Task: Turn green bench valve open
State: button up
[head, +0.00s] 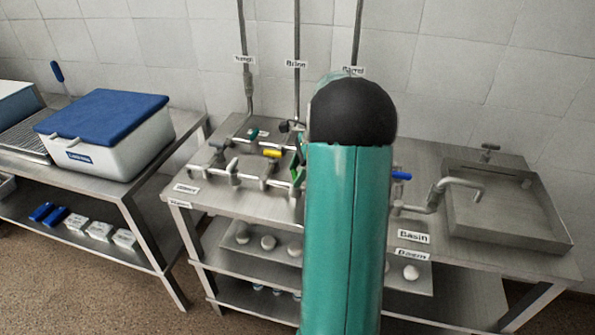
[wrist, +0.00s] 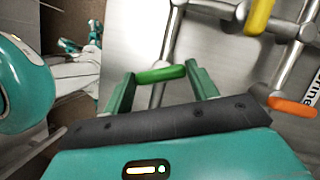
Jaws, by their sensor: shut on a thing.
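The green valve handle (wrist: 160,74) shows in the wrist view as a short bar lying across between the fingers of my gripper (wrist: 160,77). My gripper is shut on it, with one finger at each end of the bar. The handle lies roughly level in the picture, slightly higher at its right end. In the head view my arm hides most of this spot. A bit of green shows at the arm's left edge, but I cannot tell whether it is handle or finger.
A yellow handle (wrist: 258,18) and an orange handle (wrist: 292,106) are close on the right among metal pipes. The steel bench (head: 220,197) carries more valves, a blue handle (head: 401,175) and a basin (head: 510,215). A blue-lidded cooler (head: 105,150) stands on the left table.

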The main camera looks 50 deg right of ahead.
jog(key=n, duration=0.2)
jog(key=n+g, duration=0.1)
jog(key=n, duration=0.1)
jog(key=n+g+y, duration=0.1)
jog(key=n, duration=0.1)
jog(key=shift+w+n, duration=0.25)
jog(key=shift+n, duration=0.05)
jog(key=n+g, duration=0.1)
jog(key=n, duration=0.2)
jog(key=n+g, duration=0.1)
jog(key=n, duration=0.2)
jog(key=shift+w+g, duration=0.1)
jog(key=shift+g, duration=0.3)
jog(key=shift+n+h, duration=0.3)
jog(key=shift+n, duration=0.1)
jog(key=o, duration=1)
jog(key=v, duration=1.4)
jog(key=shift+d, duration=0.1)
